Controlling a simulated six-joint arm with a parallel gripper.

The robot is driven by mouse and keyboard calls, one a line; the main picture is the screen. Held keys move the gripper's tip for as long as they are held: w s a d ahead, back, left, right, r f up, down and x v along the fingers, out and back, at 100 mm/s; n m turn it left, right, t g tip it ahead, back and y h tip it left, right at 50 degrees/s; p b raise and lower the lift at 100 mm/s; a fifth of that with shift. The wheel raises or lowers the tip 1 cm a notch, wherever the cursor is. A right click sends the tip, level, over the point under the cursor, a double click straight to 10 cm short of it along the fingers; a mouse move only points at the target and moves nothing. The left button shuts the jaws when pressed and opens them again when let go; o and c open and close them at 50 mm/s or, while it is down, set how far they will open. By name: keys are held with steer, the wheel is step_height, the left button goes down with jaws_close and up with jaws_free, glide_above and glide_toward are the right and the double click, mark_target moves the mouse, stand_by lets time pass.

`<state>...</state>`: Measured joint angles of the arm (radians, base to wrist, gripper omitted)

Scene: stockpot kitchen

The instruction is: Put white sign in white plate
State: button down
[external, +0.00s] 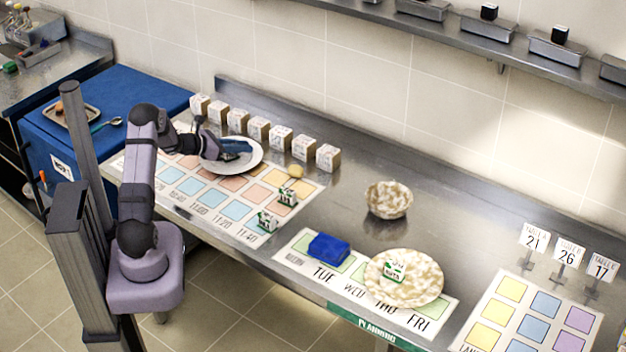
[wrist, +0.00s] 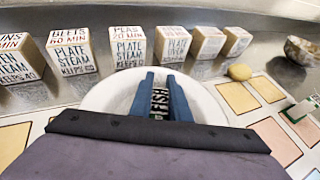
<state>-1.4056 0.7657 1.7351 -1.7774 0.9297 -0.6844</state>
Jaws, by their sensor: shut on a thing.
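The white plate (external: 256,160) lies on the steel counter at the back edge of the mat of colored squares. It also shows in the wrist view (wrist: 211,104), directly beneath my gripper. My gripper (external: 246,147) is low over the plate, its two blue fingers (wrist: 160,88) pointing down into it. The fingers are shut on a small white sign (wrist: 160,101) with dark lettering and a little green. The fingers hide much of the sign, and I cannot tell whether it touches the plate. The sign is not clearly visible in the external view.
Lettered blocks (external: 259,129) stand in a row behind the plate. A small yellow round thing (external: 295,171) and two green-and-white blocks (external: 267,221) are to the right. Farther right are a bowl (external: 388,200), a speckled plate (external: 425,275), a blue block (external: 328,248) and numbered signs (external: 568,254).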

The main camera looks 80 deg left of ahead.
steer(key=shift+f, duration=0.2)
steer(key=c, duration=1.9)
jaws_free()
steer(key=shift+r, duration=0.1)
steer(key=shift+c, duration=0.2)
steer(key=shift+r, duration=0.1)
steer(key=shift+s+r, duration=0.1)
steer(key=b+v, duration=0.1)
steer(key=v, duration=1.1)
steer(key=shift+d+b, duration=0.1)
steer(key=shift+b, duration=0.2)
